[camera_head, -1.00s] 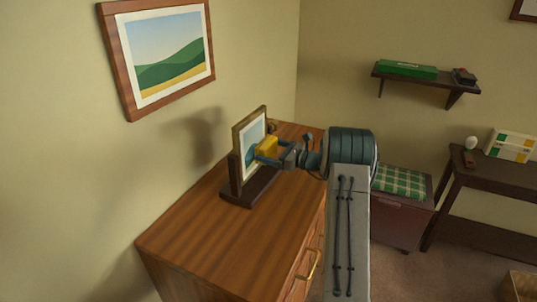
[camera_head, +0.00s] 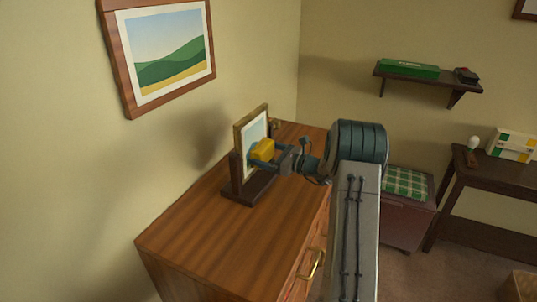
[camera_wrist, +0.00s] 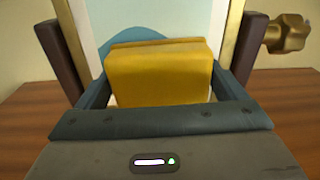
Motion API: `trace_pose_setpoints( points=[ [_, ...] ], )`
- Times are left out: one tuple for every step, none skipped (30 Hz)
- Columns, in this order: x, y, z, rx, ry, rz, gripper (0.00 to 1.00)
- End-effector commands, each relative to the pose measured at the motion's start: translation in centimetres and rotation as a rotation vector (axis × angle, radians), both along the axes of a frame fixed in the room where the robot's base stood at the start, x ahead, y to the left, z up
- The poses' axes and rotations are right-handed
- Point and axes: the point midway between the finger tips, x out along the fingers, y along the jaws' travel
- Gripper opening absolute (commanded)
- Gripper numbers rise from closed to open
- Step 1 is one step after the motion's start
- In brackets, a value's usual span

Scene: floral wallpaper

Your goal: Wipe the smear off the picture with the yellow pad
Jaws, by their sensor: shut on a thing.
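The yellow pad (camera_head: 262,149) is held between the fingers of my gripper (camera_head: 258,153), and it fills the middle of the wrist view (camera_wrist: 158,75). The small picture (camera_head: 255,134) in a gold-brown frame stands upright in a dark wooden stand (camera_head: 247,191) on the dresser. The pad is right at the picture's face; I cannot tell whether it touches. In the wrist view a blue rounded patch (camera_wrist: 133,34) shows on the picture above the pad; I cannot tell whether it is the smear. The pad and fingers hide the lower part of the picture.
The wooden dresser top (camera_head: 205,235) is clear in front of the stand. A brass-coloured object (camera_wrist: 287,33) is beside the stand, at the right in the wrist view. A large framed landscape (camera_head: 165,50) hangs on the left wall. A shelf (camera_head: 430,77) is at the back right.

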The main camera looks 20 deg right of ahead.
Motion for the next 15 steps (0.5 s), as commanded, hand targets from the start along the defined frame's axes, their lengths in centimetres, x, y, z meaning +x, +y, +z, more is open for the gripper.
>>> trace_pose_setpoints(
  points=[
    [0.0, 0.2, 0.0, 0.001, -0.001, 0.003, 0.72],
    [0.0, 0.1, 0.0, 0.001, -0.001, 0.003, 0.72],
    [-0.1, 0.0, 0.0, 0.001, -0.001, 0.002, 0.72],
    [-0.3, -0.2, 0.0, 0.001, -0.001, 0.002, 0.72],
    [-0.5, -0.4, 0.0, 0.0, 0.0, 0.002, 0.72],
    [-0.8, -0.7, 0.0, 0.001, 0.001, 0.0, 0.72],
    [-1.0, -1.0, 0.0, 0.0, 0.001, -0.001, 0.72],
    [-1.2, -1.2, 0.0, 0.001, 0.001, -0.002, 0.72],
    [-1.5, -1.5, 0.1, 0.001, 0.001, -0.002, 0.72],
    [-1.8, -1.7, 0.1, 0.001, -0.001, -0.002, 0.72],
    [-2.0, -1.9, 0.1, 0.001, -0.001, -0.002, 0.72],
    [-2.3, -2.2, 0.1, 0.001, -0.001, -0.003, 0.72],
    [-2.6, -2.5, 0.1, 0.001, 0.001, -0.003, 0.72],
    [-2.8, -2.7, 0.1, 0.001, 0.001, -0.003, 0.72],
    [-3.1, -2.9, 0.1, 0.001, 0.001, -0.003, 0.72]
  ],
)
